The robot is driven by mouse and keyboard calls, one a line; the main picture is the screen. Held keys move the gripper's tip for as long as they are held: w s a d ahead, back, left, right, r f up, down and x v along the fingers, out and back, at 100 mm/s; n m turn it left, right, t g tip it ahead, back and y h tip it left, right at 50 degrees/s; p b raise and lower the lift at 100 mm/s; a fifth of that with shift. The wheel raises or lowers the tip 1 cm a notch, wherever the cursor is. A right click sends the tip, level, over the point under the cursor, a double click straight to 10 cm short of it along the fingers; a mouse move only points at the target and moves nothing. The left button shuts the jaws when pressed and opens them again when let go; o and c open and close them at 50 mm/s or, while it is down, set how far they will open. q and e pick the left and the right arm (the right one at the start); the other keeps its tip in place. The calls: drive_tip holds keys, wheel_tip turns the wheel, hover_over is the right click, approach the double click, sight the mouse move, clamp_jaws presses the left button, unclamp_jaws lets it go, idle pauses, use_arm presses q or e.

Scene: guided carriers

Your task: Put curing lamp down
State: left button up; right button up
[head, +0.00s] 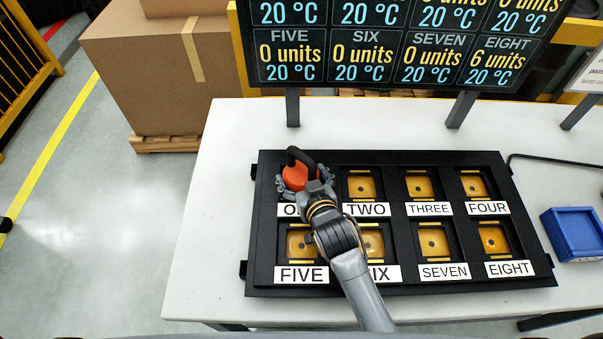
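The curing lamp (295,177), an orange body with a black curved handle, is over cell ONE at the left end of the back row in the black eight-cell tray (400,291). My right gripper (304,184) is at the lamp, with grey fingers on both sides of it. Whether the fingers press on the lamp is not clear, nor whether the lamp rests on the tray. The lamp and gripper hide cell ONE and part of its label. My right arm covers parts of cells FIVE and SIX. My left gripper is not in view.
Cells TWO to EIGHT show amber squares. A display board (400,50) on posts stands behind the tray; it reads 6 units for EIGHT. A blue bin (573,235) is at the right. The white table (215,225) is bare left of the tray. Cardboard boxes (150,85) stand beyond.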

drive_tip(key=shift+o, duration=0.3)
drive_tip(key=shift+r, duration=0.15)
drive_tip(key=b+v, duration=0.1)
drive_tip(key=v, duration=0.9)
drive_tip(key=shift+s, duration=0.35)
drive_tip(key=shift+v, duration=0.75)
